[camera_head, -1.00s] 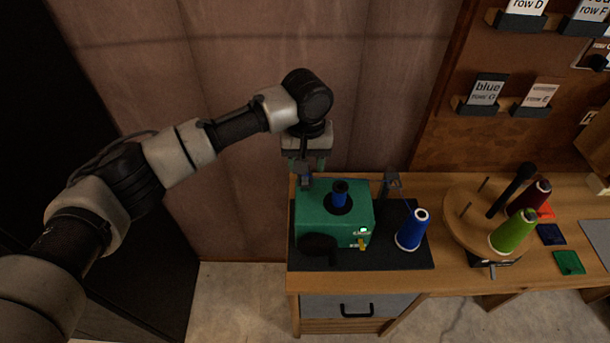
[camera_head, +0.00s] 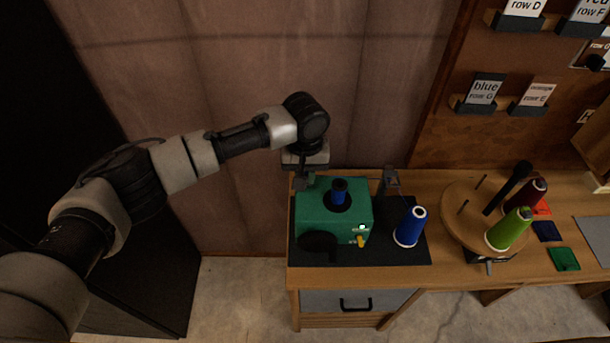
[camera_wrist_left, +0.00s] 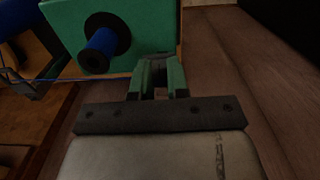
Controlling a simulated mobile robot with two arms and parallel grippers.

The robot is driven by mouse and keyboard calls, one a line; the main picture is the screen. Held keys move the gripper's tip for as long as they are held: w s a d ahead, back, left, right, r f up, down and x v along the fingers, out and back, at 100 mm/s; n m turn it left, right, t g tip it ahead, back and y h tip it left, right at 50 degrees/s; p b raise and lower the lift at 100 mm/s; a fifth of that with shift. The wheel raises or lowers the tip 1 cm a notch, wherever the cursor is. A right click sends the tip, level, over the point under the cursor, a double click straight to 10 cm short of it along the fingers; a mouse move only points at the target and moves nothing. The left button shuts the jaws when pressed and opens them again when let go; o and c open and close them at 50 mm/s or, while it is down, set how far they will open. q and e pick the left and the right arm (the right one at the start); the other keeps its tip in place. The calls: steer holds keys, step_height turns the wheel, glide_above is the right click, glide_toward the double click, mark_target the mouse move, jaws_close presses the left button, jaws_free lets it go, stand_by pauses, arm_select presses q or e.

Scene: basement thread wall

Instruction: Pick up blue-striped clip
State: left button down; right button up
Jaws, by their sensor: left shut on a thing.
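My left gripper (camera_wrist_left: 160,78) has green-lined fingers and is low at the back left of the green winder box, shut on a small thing. That thing is mostly hidden between the fingers, and I cannot make out blue stripes on it. In the head view the gripper is under the wrist, beside a small grey bracket (camera_head: 302,182) at the box's back edge. The green box (camera_head: 325,223) carries a blue spool (camera_head: 340,191), which also shows in the left wrist view (camera_wrist_left: 102,42). My right gripper is not in view.
A blue thread cone (camera_head: 410,226) stands on the dark mat (camera_head: 405,252) right of the box. A second grey bracket (camera_head: 390,182) is at the back. A round wooden stand (camera_head: 460,222) holds green and dark red cones.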

arm_select(q)
steer(key=shift+r, duration=0.1)
steer(key=shift+r+b, duration=0.3)
steer(key=shift+r, duration=0.2)
step_height(320, 180, up, 3)
steer(key=shift+f+b, duration=0.15)
steer(key=shift+b, duration=0.4)
steer(key=w+d+r+b, duration=0.2)
steer(key=d+r, duration=0.5)
steer(key=d, duration=0.4)
steer(key=shift+w+d+b, duration=0.15)
steer(key=shift+d+b, duration=0.05)
steer(key=shift+b, duration=0.55)
